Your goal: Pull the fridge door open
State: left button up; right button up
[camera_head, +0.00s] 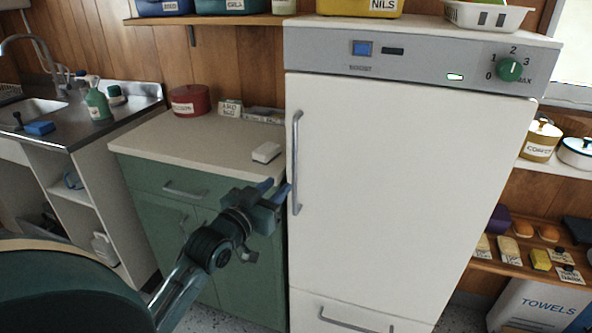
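The fridge door (380,190) is white and shut, below a grey panel with a green dial. Its upright metal handle (296,150) runs along the door's left edge. My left gripper (275,188) is just left of the handle's lower end, in front of the green cabinet. Its two blue fingertips stand apart with nothing seen between them. The fingertip nearer the handle looks very close to it; I cannot tell if they touch. My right gripper is not in view.
A green cabinet (150,178) with a pale worktop stands left of the fridge. A white block (266,152), a red tin (190,101) and labels lie on the worktop. A lower drawer (350,307) with its own handle is under the door. Shelves with goods (515,258) stand right.

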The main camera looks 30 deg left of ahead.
aim_at(293, 172)
pick_arm(q)
jog(key=w, duration=0.8)
jog(key=shift+w+a, duration=0.2)
jog(key=shift+w, duration=0.15)
jog(key=shift+c, duration=0.6)
grip_shut()
